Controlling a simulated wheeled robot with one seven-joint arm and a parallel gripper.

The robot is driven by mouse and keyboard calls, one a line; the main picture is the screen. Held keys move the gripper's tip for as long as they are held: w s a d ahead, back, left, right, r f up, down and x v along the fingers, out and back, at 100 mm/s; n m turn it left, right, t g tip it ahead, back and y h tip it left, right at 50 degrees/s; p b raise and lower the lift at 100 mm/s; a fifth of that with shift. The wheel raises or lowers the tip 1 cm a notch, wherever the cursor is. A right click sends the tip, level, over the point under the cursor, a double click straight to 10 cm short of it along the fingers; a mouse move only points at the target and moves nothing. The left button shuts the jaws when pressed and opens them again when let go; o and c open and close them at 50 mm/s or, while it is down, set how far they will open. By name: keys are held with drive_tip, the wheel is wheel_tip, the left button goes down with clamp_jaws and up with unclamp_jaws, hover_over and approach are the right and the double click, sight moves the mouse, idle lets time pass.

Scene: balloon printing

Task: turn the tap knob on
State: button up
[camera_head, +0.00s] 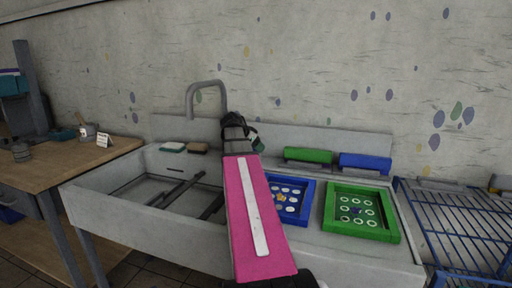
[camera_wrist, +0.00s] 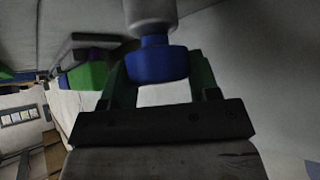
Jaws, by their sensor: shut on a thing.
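The grey tap (camera_head: 206,86) rises in an arch at the back of the sink (camera_head: 118,206) in the head view. In the wrist view, its blue knob (camera_wrist: 157,65) sits on a pale grey stem (camera_wrist: 150,18). The green fingers of my gripper (camera_wrist: 158,74) are on either side of the knob and shut on it. In the head view my pink arm (camera_head: 258,215) reaches up to the tap's right, and it hides the knob and my fingertips. No water shows at the spout.
A blue frame (camera_head: 308,203) and a green frame (camera_head: 393,222) with round patterns lie right of my arm. A wooden table (camera_head: 60,162) stands left, a blue rack (camera_head: 465,235) right. Brushes lie on the sink's back ledge.

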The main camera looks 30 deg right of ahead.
drive_tip(key=n+t, duration=0.2)
drive_tip(key=n, duration=0.1)
drive_tip(key=shift+s+n+t+y, duration=0.15)
drive_tip(key=shift+n+t+y, duration=0.15)
drive_tip(key=shift+t, duration=0.1)
drive_tip(key=n+t+y, duration=0.2)
drive_tip(key=n+t, duration=0.1)
drive_tip(key=n, duration=0.1)
drive_tip(key=shift+n, duration=0.3)
drive_tip(key=n+t+y, duration=0.2)
drive_tip(key=n+y, duration=0.1)
drive_tip(key=n, duration=0.2)
drive_tip(key=shift+d, duration=0.1)
drive_tip(key=shift+n+t+y, duration=0.3)
drive_tip(key=shift+n+y, duration=1)
drive_tip(key=shift+n, duration=0.2)
drive_tip(key=o, duration=0.9)
drive_tip(key=v, duration=1)
drive_tip(key=shift+s+r, duration=0.15)
drive_tip(key=shift+r, duration=0.15)
